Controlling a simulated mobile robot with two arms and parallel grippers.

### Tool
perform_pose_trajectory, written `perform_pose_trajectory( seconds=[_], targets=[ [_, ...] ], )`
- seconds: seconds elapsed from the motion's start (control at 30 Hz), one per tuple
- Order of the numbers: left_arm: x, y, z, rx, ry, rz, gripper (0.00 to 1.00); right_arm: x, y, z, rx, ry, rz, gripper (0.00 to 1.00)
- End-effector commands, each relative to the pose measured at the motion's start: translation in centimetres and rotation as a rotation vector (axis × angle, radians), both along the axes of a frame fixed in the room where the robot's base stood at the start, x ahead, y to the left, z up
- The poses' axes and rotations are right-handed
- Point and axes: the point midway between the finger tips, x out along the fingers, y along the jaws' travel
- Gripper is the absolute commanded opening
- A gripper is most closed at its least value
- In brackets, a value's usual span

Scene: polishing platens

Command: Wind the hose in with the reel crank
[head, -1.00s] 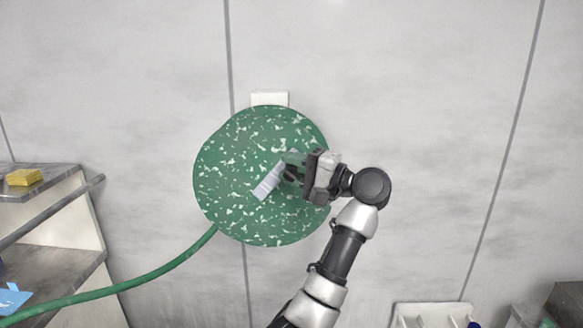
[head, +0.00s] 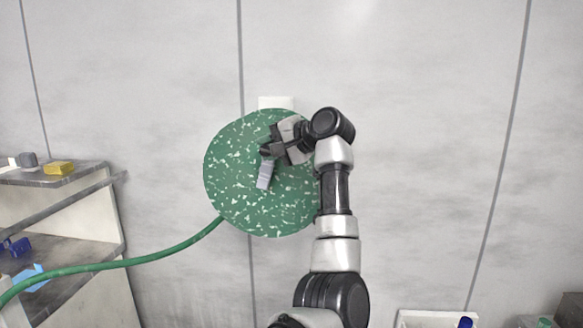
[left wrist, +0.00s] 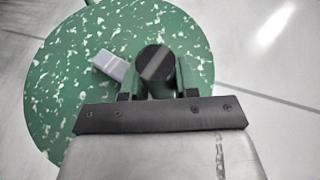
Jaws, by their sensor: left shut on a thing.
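The hose reel (head: 230,185) is a round green disc with white flecks, mounted on the wall in the head view. It also fills much of the left wrist view (left wrist: 60,100). A short light grey crank arm (head: 264,176) lies across its face, nearly upright. My left gripper (head: 268,150) is shut at the crank's upper end. In the left wrist view, the crank's dark round handle (left wrist: 155,63) sits between the fingers, with the grey arm (left wrist: 108,65) beside it. The green hose (head: 140,260) runs from the reel's lower left to the left edge. My right gripper is not in view.
A shelf unit (head: 90,218) stands at the left, with a yellow block (head: 59,168) on top and the hose passing in front. A white bin (head: 425,320) is at the lower right. The wall (head: 430,130) right of the reel is clear.

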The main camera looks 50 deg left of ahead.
Motion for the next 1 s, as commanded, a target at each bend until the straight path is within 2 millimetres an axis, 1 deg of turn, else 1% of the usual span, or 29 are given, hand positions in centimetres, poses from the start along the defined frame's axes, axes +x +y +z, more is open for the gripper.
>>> perform_pose_trajectory(
  seconds=[0.03, 0.17, 0.4, 0.5, 0.77, 1.0],
  targets=[
    [-0.4, 0.9, 0.2, -0.041, -0.037, 0.004, 0.00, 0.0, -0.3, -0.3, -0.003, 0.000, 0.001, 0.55],
    [-1.1, 2.6, 0.4, -0.136, -0.116, 0.004, 0.00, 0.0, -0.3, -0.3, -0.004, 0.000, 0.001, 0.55],
    [-2.7, 4.7, 0.4, -0.310, -0.261, 0.006, 0.00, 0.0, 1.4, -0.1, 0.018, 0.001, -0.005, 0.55],
    [-3.4, 5.5, 0.2, -0.382, -0.322, 0.006, 0.00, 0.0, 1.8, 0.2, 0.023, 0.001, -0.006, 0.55],
    [-5.0, 7.4, -0.9, -0.573, -0.480, 0.009, 0.00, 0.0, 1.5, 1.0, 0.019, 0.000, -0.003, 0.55],
    [-6.4, 8.9, -2.4, -0.747, -0.626, 0.009, 0.00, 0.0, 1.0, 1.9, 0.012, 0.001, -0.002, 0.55]
  ],
)
